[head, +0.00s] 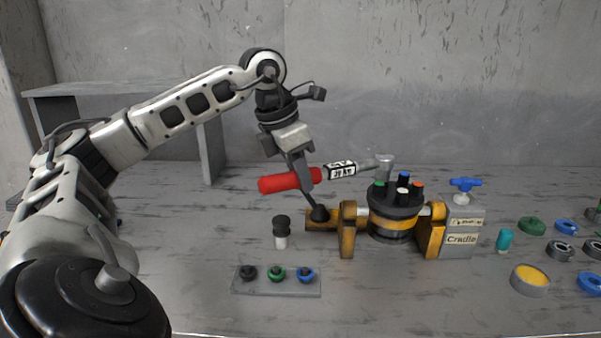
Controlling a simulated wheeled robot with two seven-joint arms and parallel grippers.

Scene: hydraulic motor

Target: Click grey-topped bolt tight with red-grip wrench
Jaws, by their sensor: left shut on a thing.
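The red-grip wrench (283,183) is in my left gripper (306,180), which is shut on its handle. The wrench points right with a labelled shaft, and its grey head is over the back left of the motor's top. My right gripper is not in view.
The grey cradle block (461,228) with a blue handle (463,184) stands right of the motor. A grey strip (276,287) with black, green and blue parts lies in front. A black-topped white part (281,232) stands nearby. Several rings and caps, including a yellow-topped one (530,280), lie right.

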